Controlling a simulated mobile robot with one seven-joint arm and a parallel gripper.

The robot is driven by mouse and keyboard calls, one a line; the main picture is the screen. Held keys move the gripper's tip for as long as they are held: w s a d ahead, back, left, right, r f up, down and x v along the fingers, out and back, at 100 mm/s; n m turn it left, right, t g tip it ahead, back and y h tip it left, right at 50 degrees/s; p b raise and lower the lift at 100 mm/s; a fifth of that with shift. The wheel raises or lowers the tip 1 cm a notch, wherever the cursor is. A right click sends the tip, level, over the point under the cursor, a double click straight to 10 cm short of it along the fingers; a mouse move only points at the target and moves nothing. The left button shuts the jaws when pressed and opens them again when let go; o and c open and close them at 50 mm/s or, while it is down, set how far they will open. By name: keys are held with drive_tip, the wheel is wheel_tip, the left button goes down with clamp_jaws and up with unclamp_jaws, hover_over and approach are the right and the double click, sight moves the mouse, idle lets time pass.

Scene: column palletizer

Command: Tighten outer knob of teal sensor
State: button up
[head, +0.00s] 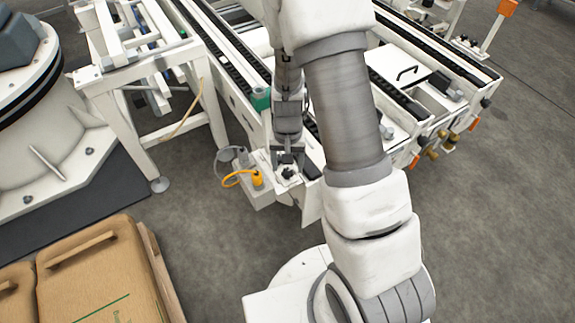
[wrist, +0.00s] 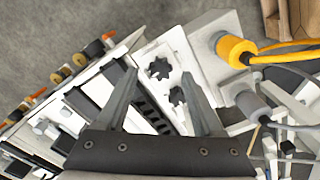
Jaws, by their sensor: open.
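A teal block (head: 260,98), which looks like the teal sensor, sits at the conveyor's side in the head view. I see no teal in the wrist view. A black star-shaped knob (wrist: 159,68) and a second black knob (wrist: 177,96) sit on a white plate (wrist: 146,58). In the head view a black knob (head: 288,174) shows just below my gripper (head: 288,157). In the wrist view my gripper (wrist: 158,73) is open, with the knobs between its fingers in the picture and nothing held. I cannot tell the exact height gap.
A yellow connector (wrist: 234,50) with its cable and a grey connector (wrist: 252,106) stand close to the right finger. The conveyor rail (head: 232,50) runs behind the gripper. A brown carton (head: 100,265) stands at the lower left. Grey floor is open at the right.

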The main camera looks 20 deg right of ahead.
wheel_tip(320, 180, up, 16)
drive_tip(key=p, duration=0.5)
wheel_tip(320, 180, up, 14)
drive_tip(key=n+t, duration=0.2)
drive_tip(key=t, duration=0.1)
hover_over(287, 171)
drive_tip(key=s, duration=0.6)
drive_tip(key=s+r+n+t, duration=0.2)
drive_tip(key=s+r+t, duration=0.1)
drive_tip(key=s+r, duration=0.55)
wheel_tip(287, 171, up, 14)
drive_tip(key=s+p, duration=0.1)
drive_tip(key=p, duration=1.3)
drive_tip(key=shift+f, duration=0.15)
drive_tip(key=shift+a, duration=0.1)
